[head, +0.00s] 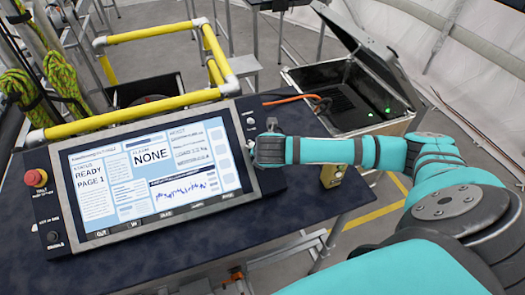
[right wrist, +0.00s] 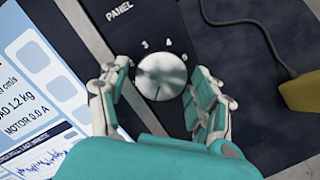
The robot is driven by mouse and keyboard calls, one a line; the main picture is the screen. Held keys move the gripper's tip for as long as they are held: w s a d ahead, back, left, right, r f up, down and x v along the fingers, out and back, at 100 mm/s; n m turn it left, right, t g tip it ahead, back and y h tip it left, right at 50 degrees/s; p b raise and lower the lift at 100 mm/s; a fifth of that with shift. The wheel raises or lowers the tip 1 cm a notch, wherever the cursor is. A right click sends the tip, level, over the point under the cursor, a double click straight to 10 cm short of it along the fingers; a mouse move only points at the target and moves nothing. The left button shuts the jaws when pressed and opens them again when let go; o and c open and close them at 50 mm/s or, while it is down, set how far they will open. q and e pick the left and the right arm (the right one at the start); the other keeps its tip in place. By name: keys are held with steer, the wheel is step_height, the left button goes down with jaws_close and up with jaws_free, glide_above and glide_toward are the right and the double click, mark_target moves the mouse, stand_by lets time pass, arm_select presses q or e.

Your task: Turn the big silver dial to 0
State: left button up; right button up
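The big silver dial (right wrist: 160,76) sits on the dark right-hand panel of the console, below the word PANEL. The numbers 3 and 4 and one more digit show along its upper edge. A thin dark line shows near its lower rim in the right wrist view; the other numbers are hidden or unclear. My right gripper (right wrist: 158,100) is open, with one finger to the left and one to the right of the dial, apart from it. In the head view my right gripper (head: 268,142) reaches the console's right edge and hides the dial. My left gripper is in neither view.
The console screen (head: 155,170) reads READY PAGE 1. A red button (head: 36,178) is at its left. An open black case (head: 350,95) is behind.

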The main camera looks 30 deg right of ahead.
steer(key=shift+o, duration=0.5)
steer(key=v, duration=1.2)
steer(key=shift+d, duration=0.1)
